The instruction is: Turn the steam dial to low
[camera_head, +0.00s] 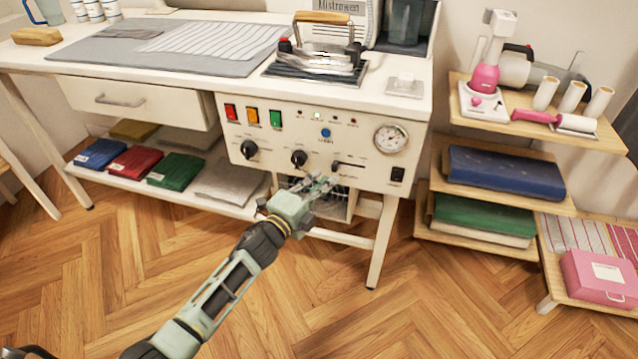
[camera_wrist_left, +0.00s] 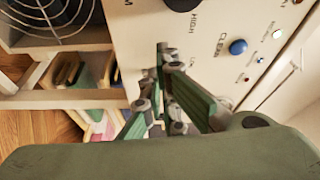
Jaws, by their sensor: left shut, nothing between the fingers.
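The white control panel (camera_head: 275,130) of the ironing station carries two black dials, a left one (camera_head: 249,149) and a middle one (camera_head: 299,158). The print around them is too small to tell which is the steam dial. A black dial (camera_wrist_left: 182,4) is cut off at the top of the left wrist view, near the word HIGH. My left gripper (camera_head: 322,182) is shut and empty, in front of the panel's lower edge, below and right of the middle dial. Its fingers (camera_wrist_left: 163,72) also show in the wrist view, and they hide part of the panel. My right gripper is out of view.
A blue button (camera_head: 326,132) and coloured switches (camera_head: 253,117) are above. An iron (camera_head: 325,58) stands on top. Shelves (camera_head: 480,247) stand right; floor in front is clear.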

